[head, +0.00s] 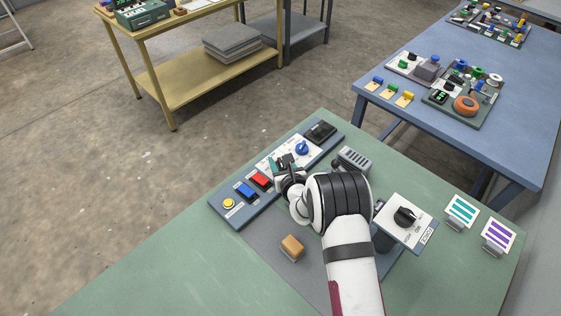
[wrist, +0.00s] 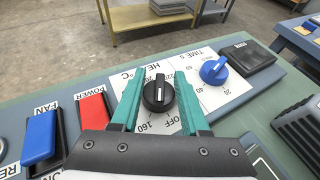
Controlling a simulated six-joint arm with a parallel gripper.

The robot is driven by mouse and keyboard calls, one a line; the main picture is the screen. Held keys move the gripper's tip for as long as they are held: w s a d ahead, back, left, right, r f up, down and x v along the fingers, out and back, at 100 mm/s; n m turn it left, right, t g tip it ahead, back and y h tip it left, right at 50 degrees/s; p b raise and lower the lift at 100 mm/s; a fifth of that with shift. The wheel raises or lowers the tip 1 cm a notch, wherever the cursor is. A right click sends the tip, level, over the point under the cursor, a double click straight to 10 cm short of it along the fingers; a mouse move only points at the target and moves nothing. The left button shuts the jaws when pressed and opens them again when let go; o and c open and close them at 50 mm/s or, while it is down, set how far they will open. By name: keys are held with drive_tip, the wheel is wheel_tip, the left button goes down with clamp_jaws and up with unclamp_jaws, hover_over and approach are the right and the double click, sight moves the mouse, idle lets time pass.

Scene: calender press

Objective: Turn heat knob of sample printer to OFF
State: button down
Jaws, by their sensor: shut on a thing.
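The heat knob (wrist: 159,94) is black and round with a white line. It sits on a white plate marked HEAT °C, with 160 and OFF printed at its near side in the wrist view. The line runs roughly up and down in that view; I cannot tell which end is the pointer. The teal fingers of my gripper (wrist: 160,98) stand on both sides of the knob and are shut on it. In the head view my gripper (head: 285,165) is over the control panel (head: 262,195), and the knob is mostly hidden there.
A blue time knob (wrist: 214,70) is just right of the gripper. The red power switch (wrist: 94,110) and blue fan switch (wrist: 41,137) are at left. A yellow button (head: 229,203), a tan block (head: 292,246) and a black force knob (head: 404,216) are also on the bench.

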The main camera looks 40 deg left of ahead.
drive_tip(key=shift+d+f, duration=0.1)
drive_tip(key=shift+f, duration=0.1)
drive_tip(key=c, duration=0.6)
unclamp_jaws()
drive_tip(key=shift+r, duration=0.1)
